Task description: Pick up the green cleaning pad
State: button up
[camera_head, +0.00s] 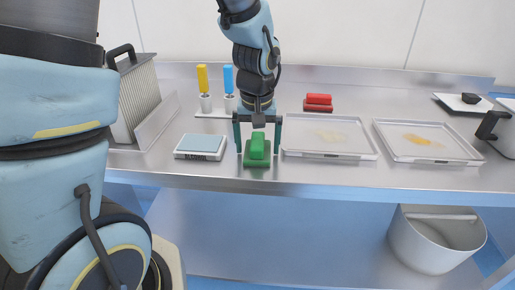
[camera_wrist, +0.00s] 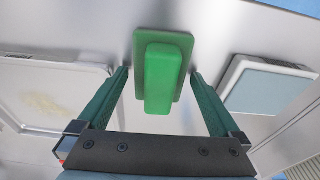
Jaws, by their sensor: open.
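The green cleaning pad (camera_head: 257,153) lies on the steel table near its front edge in the head view. It has a flat base and a raised green grip block. It also shows in the wrist view (camera_wrist: 160,72), at the upper middle between the fingers. My gripper (camera_head: 257,150) is open above the pad, with one finger on each side of it. In the wrist view, the fingers (camera_wrist: 160,86) stand apart from the pad's block, with gaps on both sides. I cannot tell how far the fingertips are above the table.
A white box with a blue-grey top (camera_head: 200,146) stands close left of the pad. A stained tray (camera_head: 330,154) lies close right, a second tray (camera_head: 425,160) farther right. A red pad (camera_head: 318,102) and yellow and blue-handled tools (camera_head: 203,80) are behind. A bin (camera_head: 430,262) stands below.

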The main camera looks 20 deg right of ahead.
aim_at(258, 140)
jog(key=shift+f, duration=0.2)
jog(key=c, duration=1.2)
jog(key=shift+r, duration=0.1)
jog(key=shift+c, duration=0.2)
notch_tip(258, 140, up, 10)
jog(key=shift+r+b, duration=0.15)
jog(key=shift+b, duration=0.25)
